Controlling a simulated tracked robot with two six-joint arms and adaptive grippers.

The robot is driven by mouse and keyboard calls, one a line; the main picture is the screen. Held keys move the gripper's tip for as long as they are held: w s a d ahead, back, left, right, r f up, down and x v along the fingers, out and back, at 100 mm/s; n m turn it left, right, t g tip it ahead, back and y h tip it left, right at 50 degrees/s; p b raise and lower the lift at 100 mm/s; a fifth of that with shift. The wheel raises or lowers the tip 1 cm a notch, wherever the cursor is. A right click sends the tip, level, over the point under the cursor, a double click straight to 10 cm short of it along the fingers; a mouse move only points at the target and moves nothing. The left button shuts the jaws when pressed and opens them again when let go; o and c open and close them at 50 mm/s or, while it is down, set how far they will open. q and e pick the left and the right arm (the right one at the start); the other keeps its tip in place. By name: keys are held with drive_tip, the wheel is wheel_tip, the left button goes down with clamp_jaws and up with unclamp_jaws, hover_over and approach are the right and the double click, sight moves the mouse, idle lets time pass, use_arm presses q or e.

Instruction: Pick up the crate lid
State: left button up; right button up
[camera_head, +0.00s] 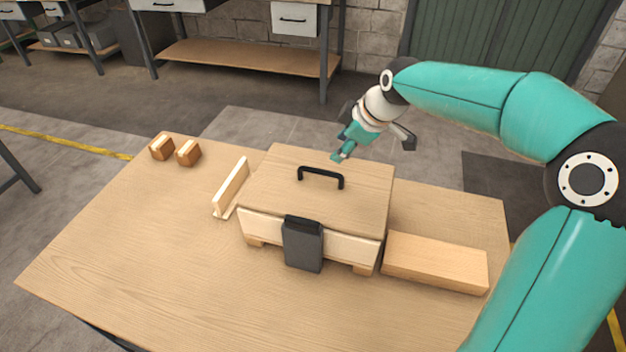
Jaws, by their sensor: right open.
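The crate lid (265,185) is a flat wooden board with a black bar handle (320,174) on top. It lies flat on the wooden crate (345,245) in the middle of the table. A dark grey block-like piece (303,245) sits against the crate's front and reaches the lid's front edge. My right gripper (346,150) is open, above and behind the handle near the lid's back edge. It appears apart from the handle, and nothing shows in it. Its fingers are partly hidden by its angle. My left gripper is not in view.
A wooden block (435,264) lies right of the crate. A thin upright wooden piece (231,187) stands close on its left. The table's front left (140,250) is clear.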

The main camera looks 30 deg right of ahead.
sight(321, 170)
drive_tip(key=p+x, duration=0.1)
drive_tip(key=x, duration=0.9)
drive_tip(key=shift+w+f, duration=0.1)
drive_tip(key=shift+f, duration=0.1)
drive_tip(key=x, duration=0.2)
drive_tip(key=p+x, duration=0.1)
drive_tip(key=x, duration=0.1)
drive_tip(key=shift+s+d+f, duration=0.25)
drive_tip(key=shift+f, duration=0.05)
drive_tip(key=shift+w+f, duration=0.25)
drive_tip(key=shift+f, duration=0.2)
clamp_jaws()
drive_tip(key=shift+r, duration=0.1)
